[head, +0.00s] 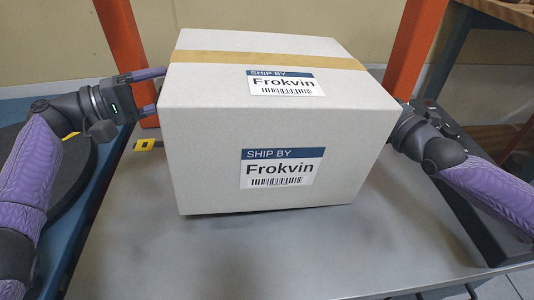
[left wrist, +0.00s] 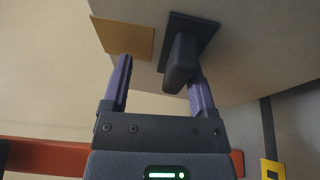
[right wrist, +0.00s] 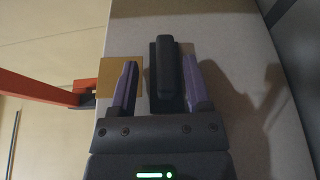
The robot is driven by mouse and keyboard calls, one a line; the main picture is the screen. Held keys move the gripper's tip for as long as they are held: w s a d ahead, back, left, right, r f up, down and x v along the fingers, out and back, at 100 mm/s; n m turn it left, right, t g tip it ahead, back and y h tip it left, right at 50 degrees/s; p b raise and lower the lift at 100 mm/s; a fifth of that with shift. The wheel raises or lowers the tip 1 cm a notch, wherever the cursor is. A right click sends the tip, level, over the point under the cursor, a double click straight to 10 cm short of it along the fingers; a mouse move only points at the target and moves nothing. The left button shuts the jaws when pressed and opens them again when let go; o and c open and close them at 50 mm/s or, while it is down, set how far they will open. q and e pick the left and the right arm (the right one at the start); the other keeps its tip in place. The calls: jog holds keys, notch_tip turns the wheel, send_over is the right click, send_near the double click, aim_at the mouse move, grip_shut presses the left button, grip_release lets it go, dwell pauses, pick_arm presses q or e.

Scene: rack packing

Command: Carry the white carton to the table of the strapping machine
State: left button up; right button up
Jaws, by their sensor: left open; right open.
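The white carton (head: 275,125), with tan tape and "Frokvin" labels, sits upright over the grey metal table (head: 300,255) of the strapping machine, between orange posts. My left gripper (head: 154,90) is at its left side. In the left wrist view its open fingers (left wrist: 159,72) are on either side of a black handle (left wrist: 182,62) on the carton. My right gripper is at the right side, its fingers hidden by the carton in the head view. In the right wrist view the open fingers (right wrist: 160,64) straddle another black handle (right wrist: 167,75).
An orange post (head: 122,45) rises behind the carton on the left and another (head: 410,45) on the right. A yellow-marked part (head: 147,144) is at the table's left edge. The table front is clear. A dark round pad (head: 70,165) lies at left.

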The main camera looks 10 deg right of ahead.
pick_arm(q)
notch_tip(320, 180, up, 5)
jog(key=shift+r, duration=0.1)
pick_arm(e)
jog(key=shift+s+d, duration=0.1)
jog(key=shift+s, duration=0.15)
jog(key=v, duration=0.7)
jog(key=shift+s, duration=0.2)
pick_arm(q)
jog(key=o, duration=0.5)
jog(key=shift+a, duration=0.1)
jog(key=shift+s+a, duration=0.2)
jog(key=shift+a, duration=0.35)
send_near(173, 55)
jog(key=shift+w+a+f, duration=0.3)
jog(key=shift+w+a, duration=0.05)
jog(key=shift+a, duration=0.2)
pick_arm(e)
jog(key=shift+r, duration=0.1)
pick_arm(q)
jog(key=shift+r, duration=0.1)
pick_arm(e)
jog(key=shift+r, duration=0.15)
